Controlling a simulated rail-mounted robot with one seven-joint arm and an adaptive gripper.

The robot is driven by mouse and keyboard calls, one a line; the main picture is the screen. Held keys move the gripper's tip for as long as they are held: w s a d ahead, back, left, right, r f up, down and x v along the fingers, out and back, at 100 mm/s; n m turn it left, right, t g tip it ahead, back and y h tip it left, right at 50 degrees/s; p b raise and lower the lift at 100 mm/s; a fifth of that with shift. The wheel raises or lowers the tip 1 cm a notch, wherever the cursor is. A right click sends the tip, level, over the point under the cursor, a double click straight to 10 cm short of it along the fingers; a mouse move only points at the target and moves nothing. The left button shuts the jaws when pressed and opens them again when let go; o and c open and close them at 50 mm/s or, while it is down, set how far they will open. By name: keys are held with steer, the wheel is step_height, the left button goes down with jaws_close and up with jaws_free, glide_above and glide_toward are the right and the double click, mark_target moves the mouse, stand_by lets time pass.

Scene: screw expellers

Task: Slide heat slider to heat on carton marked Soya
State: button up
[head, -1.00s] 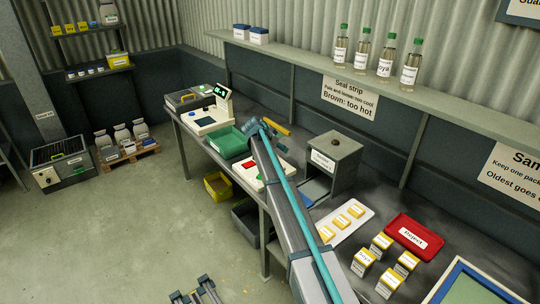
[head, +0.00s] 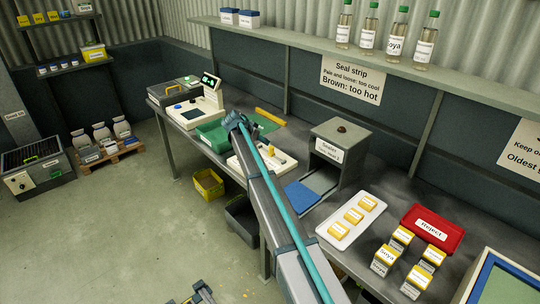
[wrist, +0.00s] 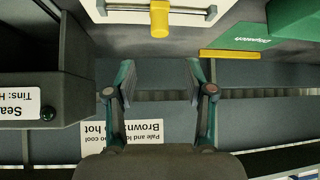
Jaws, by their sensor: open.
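A white control panel (head: 248,164) lies on the bench, partly hidden by my arm in the head view. A yellow slider knob (head: 270,149) stands on it. The wrist view shows the yellow knob (wrist: 160,20) on a metal rail near the top edge, beyond my fingers. My gripper (wrist: 160,82) is open and empty, apart from the knob. The cartons with yellow tops stand at the front right; one (head: 385,257) appears to read Soya. A bottle marked Soya (head: 396,42) stands on the shelf.
The grey sealer (head: 341,150), with a blue pad (head: 303,196) before it, stands right of the panel. A green tray (head: 211,134) lies left. A white tray (head: 352,218) of yellow packs and a red Reject tray (head: 433,229) lie right.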

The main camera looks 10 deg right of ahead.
mark_target(271, 147)
steer(key=p+x, duration=0.3)
steer(key=x, duration=0.8)
steer(key=shift+f, duration=0.4)
steer(key=shift+c, duration=0.2)
jaws_close()
